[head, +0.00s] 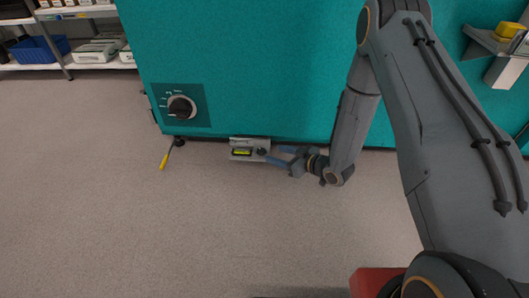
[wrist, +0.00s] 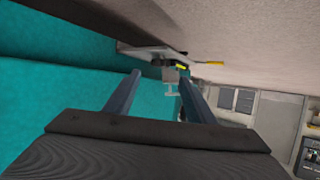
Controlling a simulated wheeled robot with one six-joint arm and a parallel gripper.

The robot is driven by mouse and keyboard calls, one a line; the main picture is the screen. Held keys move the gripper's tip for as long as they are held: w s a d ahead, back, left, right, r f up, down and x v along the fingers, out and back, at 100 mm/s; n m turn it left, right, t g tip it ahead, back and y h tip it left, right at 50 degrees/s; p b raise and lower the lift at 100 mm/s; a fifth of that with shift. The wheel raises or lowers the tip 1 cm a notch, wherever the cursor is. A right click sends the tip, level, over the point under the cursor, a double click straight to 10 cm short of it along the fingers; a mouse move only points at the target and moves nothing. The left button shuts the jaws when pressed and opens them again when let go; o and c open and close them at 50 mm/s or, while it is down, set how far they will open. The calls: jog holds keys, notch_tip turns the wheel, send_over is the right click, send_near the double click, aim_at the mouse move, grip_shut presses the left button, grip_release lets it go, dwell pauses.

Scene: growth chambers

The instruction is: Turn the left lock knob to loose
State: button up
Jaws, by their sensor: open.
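A small dark knob (head: 262,152) sits on a light grey bracket (head: 235,157) at the foot of the teal chamber, beside a yellow-and-black label (head: 242,152). I take it to be the left lock knob; its setting is too small to read. My gripper (head: 273,154) is open, low near the floor, and points left with its fingertips right by the knob. I cannot tell whether they touch it. In the wrist view, the two fingers of my gripper (wrist: 160,75) stand apart, with the bracket (wrist: 145,50) and yellow label (wrist: 181,67) ahead.
The teal chamber (head: 240,60) rises behind the bracket and carries a large black dial (head: 181,107). A yellow-handled lever (head: 163,160) hangs near its lower left corner. A shelf rack (head: 98,65) stands back left. The grey floor (head: 120,230) in front is clear.

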aim_at(261, 150)
jog(key=b+x, duration=0.3)
jog(key=x, duration=0.4)
jog(key=shift+w+a+b, duration=0.2)
jog(key=shift+a+b, duration=0.05)
jog(key=shift+b, duration=0.1)
jog(key=c, duration=1)
